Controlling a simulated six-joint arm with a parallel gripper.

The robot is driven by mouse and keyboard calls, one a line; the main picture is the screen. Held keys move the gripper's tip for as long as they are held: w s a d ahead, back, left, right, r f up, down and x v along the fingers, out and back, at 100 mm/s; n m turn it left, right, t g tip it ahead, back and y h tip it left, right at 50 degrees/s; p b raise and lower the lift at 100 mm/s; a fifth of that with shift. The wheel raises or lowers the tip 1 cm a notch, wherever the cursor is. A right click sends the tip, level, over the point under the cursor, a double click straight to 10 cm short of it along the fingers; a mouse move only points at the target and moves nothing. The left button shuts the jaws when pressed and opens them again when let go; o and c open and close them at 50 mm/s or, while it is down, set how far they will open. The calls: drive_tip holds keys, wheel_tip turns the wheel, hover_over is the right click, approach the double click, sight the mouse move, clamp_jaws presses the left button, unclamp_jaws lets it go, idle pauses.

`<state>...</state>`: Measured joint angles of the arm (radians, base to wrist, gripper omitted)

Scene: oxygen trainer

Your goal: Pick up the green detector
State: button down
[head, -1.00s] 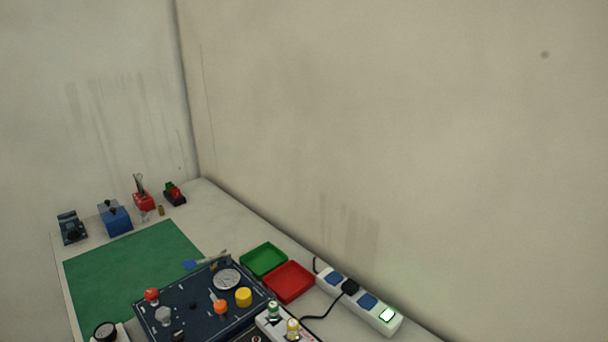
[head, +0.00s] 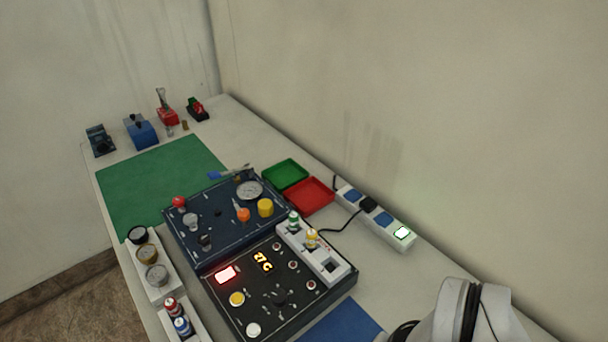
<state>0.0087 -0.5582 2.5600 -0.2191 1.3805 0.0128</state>
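A small green-banded cylinder (head: 293,222), which looks like the green detector, stands upright in the far end of a white holder (head: 328,267) on the right of the black control box. A similar yellow one (head: 311,238) stands right beside it in the same holder.
A dark blue panel (head: 210,220) with knobs and a gauge adjoins the black box (head: 262,318). Green (head: 286,174) and red (head: 310,195) trays and a power strip (head: 384,222) lie behind. A pale grey rounded body (head: 462,318) fills the lower right. The green mat (head: 150,180) is clear.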

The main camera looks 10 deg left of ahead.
idle(0.4)
drive_tip(key=c, duration=0.5)
unclamp_jaws()
wheel_tip(320, 180, up, 3)
drive_tip(key=n+t, duration=0.4)
drive_tip(key=n, duration=0.5)
hover_over(294, 215)
drive_tip(key=s+d, duration=0.2)
drive_tip(key=s, duration=0.3)
drive_tip(key=shift+t, duration=0.3)
drive_tip(key=x, duration=1.5)
drive_tip(key=shift+s+d, duration=0.1)
drive_tip(key=shift+s, duration=0.15)
